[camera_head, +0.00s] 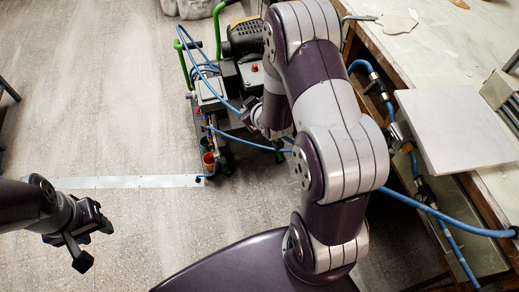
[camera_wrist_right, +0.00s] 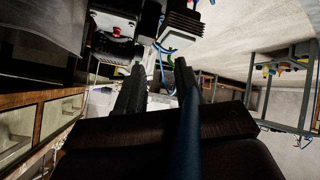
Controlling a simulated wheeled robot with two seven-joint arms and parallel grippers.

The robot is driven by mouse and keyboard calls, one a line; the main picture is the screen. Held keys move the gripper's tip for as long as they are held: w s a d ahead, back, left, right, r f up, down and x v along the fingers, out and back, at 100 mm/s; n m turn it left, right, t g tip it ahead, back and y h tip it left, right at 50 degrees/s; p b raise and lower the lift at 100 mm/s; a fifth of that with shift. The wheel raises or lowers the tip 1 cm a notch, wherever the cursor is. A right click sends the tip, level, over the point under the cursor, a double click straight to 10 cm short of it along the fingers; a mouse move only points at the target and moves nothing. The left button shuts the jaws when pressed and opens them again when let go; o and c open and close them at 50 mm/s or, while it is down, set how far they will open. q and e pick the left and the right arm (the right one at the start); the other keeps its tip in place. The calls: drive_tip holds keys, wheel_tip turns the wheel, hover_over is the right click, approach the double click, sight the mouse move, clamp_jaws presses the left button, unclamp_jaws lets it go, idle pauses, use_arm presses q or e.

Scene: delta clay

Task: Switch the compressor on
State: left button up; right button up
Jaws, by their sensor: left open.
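The compressor (camera_head: 227,97) stands on the floor at the upper middle of the head view, with green handles, blue hoses and a small red part on top. My right arm reaches over it and hides part of it. In the right wrist view, a dark part with red pieces (camera_wrist_right: 116,33) and a ribbed dark block (camera_wrist_right: 184,22) show beyond the fingers. My right gripper (camera_wrist_right: 158,78) has its fingers apart with nothing seen between them. I cannot tell whether it touches anything. My left gripper (camera_head: 96,245) is open and empty over bare floor at the left, far from the compressor.
A workbench (camera_head: 440,35) runs along the right, with a pale board (camera_head: 455,128) at its edge. A blue hose (camera_head: 430,209) crosses from the compressor side toward the bench. A pale strip (camera_head: 130,182) lies on the floor. The floor at the left is mostly clear.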

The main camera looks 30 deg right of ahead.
drive_tip(key=s+d+f+n+t+h+b, duration=0.1)
drive_tip(key=s+d+f+t+b, duration=0.2)
drive_tip(key=f+b, duration=0.8)
drive_tip(key=d+f+n+t+h+b, duration=0.15)
drive_tip(key=f+t+b, duration=0.25)
drive_tip(key=f+b, duration=0.75)
drive_tip(key=d+f+b+x, duration=0.1)
drive_tip(key=f+b+x, duration=0.1)
drive_tip(key=x, duration=1)
drive_tip(key=shift+f+m+h, duration=0.2)
drive_tip(key=shift+m+h, duration=0.15)
use_arm(q)
wheel_tip(320, 180, down, 30)
drive_tip(key=shift+s+f, duration=0.15)
drive_tip(key=shift+f, duration=0.05)
use_arm(e)
drive_tip(key=shift+d, duration=0.15)
clamp_jaws()
